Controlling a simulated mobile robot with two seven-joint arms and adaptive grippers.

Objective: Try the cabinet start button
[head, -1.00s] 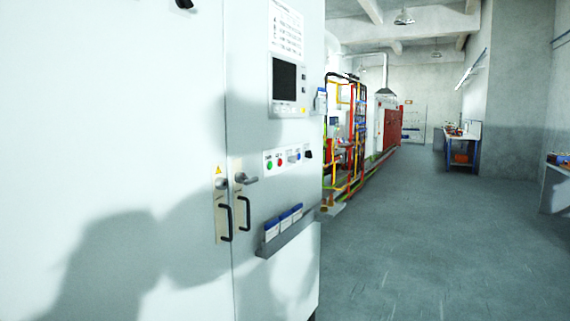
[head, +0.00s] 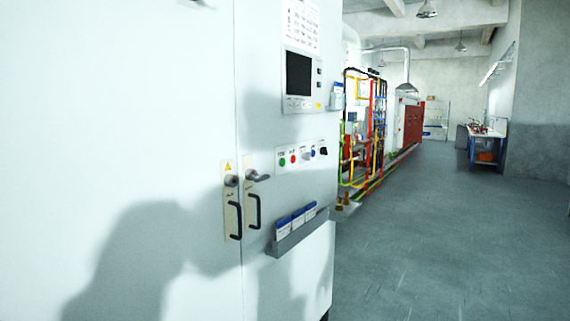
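A tall white cabinet (head: 130,130) with two doors fills the left half of the head view. On its right door is a small button panel (head: 303,156) with a green button (head: 282,162), a red button (head: 293,159), a grey switch, a blue button (head: 313,153) and a black knob (head: 323,151). The labels are too small to read. A dark screen (head: 299,74) sits above the panel. Black door handles (head: 254,211) and a grey lever (head: 258,176) are below it to the left. Neither of my grippers is in view.
A grey document rack (head: 297,236) with blue-and-white items juts from the right door. Beyond the cabinet stand colored pipes (head: 365,130) and a red unit (head: 412,122). A blue workbench (head: 487,145) is at the far right. The grey floor (head: 440,240) between is clear.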

